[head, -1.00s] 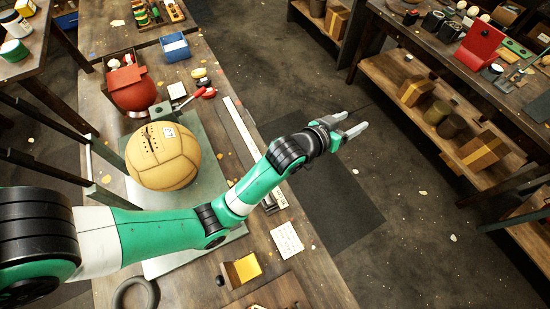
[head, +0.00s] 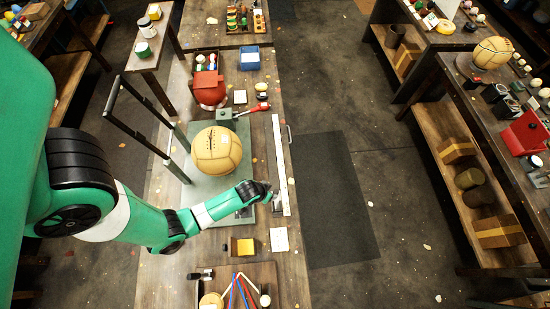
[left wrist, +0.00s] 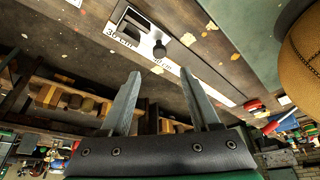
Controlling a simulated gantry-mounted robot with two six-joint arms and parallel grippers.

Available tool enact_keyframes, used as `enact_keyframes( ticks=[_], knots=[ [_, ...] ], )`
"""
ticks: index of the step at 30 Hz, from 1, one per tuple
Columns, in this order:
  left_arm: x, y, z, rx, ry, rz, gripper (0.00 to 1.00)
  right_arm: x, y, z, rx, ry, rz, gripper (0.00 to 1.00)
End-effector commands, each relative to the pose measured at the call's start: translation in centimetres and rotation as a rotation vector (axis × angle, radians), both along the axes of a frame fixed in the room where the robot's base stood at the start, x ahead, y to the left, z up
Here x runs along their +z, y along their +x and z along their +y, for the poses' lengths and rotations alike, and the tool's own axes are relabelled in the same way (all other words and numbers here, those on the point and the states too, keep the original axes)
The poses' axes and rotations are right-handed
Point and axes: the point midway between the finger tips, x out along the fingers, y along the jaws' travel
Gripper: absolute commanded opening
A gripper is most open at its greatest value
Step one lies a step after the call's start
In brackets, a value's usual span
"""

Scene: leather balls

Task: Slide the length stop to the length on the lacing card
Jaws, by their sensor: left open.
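A white ruler strip (head: 280,160) runs along the right edge of the bench. In the left wrist view it (left wrist: 205,80) has "30 cm" printed near one end. A dark block with a round knob (left wrist: 160,48), which looks like the length stop, sits at that end. My left gripper (head: 270,191) is beside the ruler's near part. In the left wrist view its fingers (left wrist: 161,78) are open and empty, with the knob beyond the tips. A white card (head: 279,239) lies near the ruler's near end; its writing is unreadable, so I cannot tell whether it is the lacing card.
A tan laced ball (head: 216,151) rests on a green-grey plate left of the ruler.

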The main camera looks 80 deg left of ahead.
Motion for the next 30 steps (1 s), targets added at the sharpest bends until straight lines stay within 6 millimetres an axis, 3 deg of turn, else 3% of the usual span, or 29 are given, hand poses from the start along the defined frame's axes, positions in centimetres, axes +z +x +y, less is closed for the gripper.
enact_keyframes(
  ticks=[1, 3, 11, 17, 26, 30],
  knots=[
    [-1.7, 0.3, 0.2, 0.001, 0.0, -0.001, 0.63, -1.7, 0.0, 0.0, 0.0, 0.0, 0.0, 0.5],
    [-3.2, 0.8, 0.5, 0.001, 0.0, -0.001, 0.63, -3.2, 0.0, 0.0, 0.0, 0.0, 0.0, 0.5],
    [-7.9, 2.4, 1.7, 0.001, 0.001, -0.002, 0.63, -8.0, 0.0, 0.0, 0.0, 0.0, 0.0, 0.5],
    [-9.4, 3.1, 2.2, 0.0, 0.0, 0.0, 0.63, -8.2, 0.0, 0.0, 0.0, 0.0, 0.0, 0.5],
    [-9.4, 3.3, 2.3, 0.0, 0.0, -0.001, 0.63, -8.2, 0.0, 0.0, 0.0, 0.0, -0.001, 0.5],
    [-9.4, 3.2, 2.3, 0.0, 0.0, -0.001, 0.38, -8.2, 0.0, 0.0, 0.0, 0.0, 0.0, 0.5]
  ],
)
